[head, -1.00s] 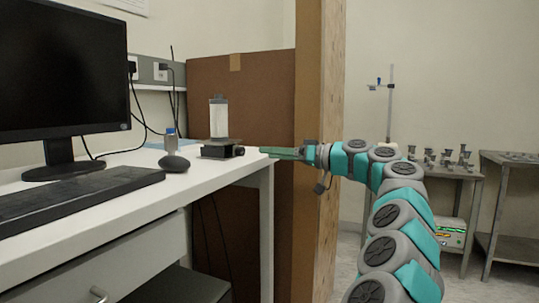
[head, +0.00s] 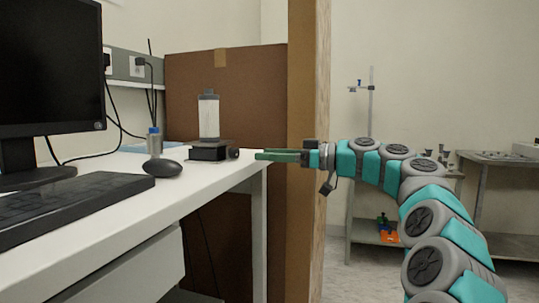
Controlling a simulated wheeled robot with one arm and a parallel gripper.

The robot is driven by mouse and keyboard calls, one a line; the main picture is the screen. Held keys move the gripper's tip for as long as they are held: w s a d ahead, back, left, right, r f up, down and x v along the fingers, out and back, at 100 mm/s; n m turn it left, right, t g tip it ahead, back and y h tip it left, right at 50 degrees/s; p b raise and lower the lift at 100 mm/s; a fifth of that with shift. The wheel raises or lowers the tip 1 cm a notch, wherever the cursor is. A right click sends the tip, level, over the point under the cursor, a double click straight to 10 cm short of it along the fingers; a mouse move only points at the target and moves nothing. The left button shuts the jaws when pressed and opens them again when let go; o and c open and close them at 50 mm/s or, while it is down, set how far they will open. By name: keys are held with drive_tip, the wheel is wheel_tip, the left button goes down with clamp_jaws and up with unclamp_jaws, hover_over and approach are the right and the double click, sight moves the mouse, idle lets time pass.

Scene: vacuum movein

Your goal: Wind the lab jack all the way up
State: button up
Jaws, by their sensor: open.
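The lab jack (head: 209,152) is a low black device near the far right end of the white desk. Its dark knob (head: 235,153) faces right, toward my gripper. A clear cylinder with grey caps (head: 209,118) stands upright on the jack. My gripper (head: 258,156) has green fingers and points left. In the picture, its tips are a short gap to the right of the knob, at about its height. The gap between the fingers is hard to see from the side.
The desk (head: 110,213) also holds a monitor (head: 50,70), a keyboard (head: 75,203), a mouse (head: 162,168) and a small blue-capped bottle (head: 155,143). A brown board (head: 227,85) stands behind the jack, with a wooden post edge (head: 308,100) right of it. Metal tables stand at the right.

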sight(238, 153)
drive_tip(key=x, duration=0.7)
drive_tip(key=shift+w+a+p, duration=0.1)
drive_tip(key=shift+a+p, duration=0.3)
clamp_jaws()
